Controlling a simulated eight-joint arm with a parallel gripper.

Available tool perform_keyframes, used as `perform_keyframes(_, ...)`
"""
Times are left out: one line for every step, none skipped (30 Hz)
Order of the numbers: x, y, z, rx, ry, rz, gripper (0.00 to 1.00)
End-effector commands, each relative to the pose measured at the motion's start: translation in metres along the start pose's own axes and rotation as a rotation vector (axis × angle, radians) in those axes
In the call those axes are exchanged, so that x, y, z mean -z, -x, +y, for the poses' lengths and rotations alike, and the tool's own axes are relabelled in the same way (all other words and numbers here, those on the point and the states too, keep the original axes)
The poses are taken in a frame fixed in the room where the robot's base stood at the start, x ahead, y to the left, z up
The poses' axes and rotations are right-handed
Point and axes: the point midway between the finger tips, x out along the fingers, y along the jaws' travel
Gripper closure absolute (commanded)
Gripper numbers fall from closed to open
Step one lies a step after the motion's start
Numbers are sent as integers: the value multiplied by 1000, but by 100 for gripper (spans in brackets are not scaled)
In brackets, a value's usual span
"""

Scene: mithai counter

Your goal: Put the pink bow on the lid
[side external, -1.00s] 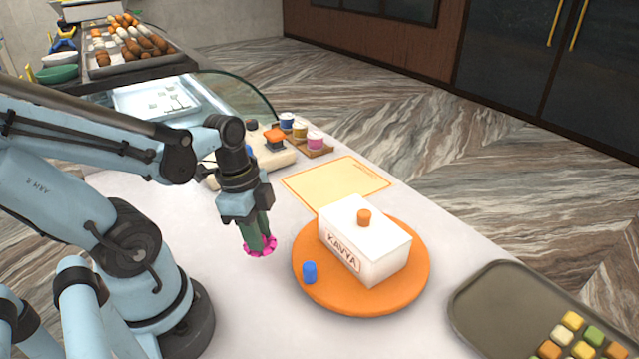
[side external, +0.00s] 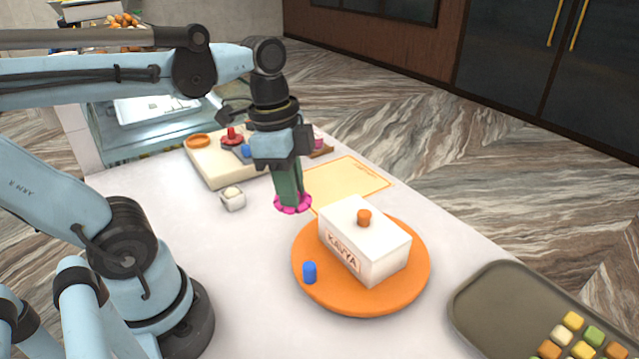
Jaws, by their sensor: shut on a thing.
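The pink bow (side external: 293,205) is held at the tips of my gripper (side external: 289,193), which is shut on it and points down. The bow hangs above the counter, just left of and behind the white box in the picture. The box stands on a round orange board (side external: 330,299). The bow is apart from the lid. The fingers hide part of the bow.
A blue peg (side external: 309,272) stands on the orange board's left part. A yellow sheet (side external: 355,180) lies behind the box. A tray of sweets (side external: 490,301) is at the right.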

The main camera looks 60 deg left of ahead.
Motion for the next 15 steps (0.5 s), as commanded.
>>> perform_keyframes(18,8,3,0,-10,0,100)
perform_keyframes(27,12,5,0,-8,1,100)
perform_keyframes(39,17,8,1,-4,1,100)
perform_keyframes(48,21,10,1,-2,2,100)
perform_keyframes(56,25,13,1,0,2,100)
perform_keyframes(66,29,17,2,3,2,100)
perform_keyframes(73,32,20,3,6,3,100)
perform_keyframes(80,35,23,3,8,4,100)
perform_keyframes(88,39,27,4,12,5,100)
perform_keyframes(93,41,29,4,14,6,100)
perform_keyframes(98,43,32,5,15,7,100)
perform_keyframes(103,45,35,5,19,8,100)
perform_keyframes(107,46,37,5,20,9,100)
perform_keyframes(109,48,38,5,23,9,100)
perform_keyframes(112,48,40,5,24,10,100)
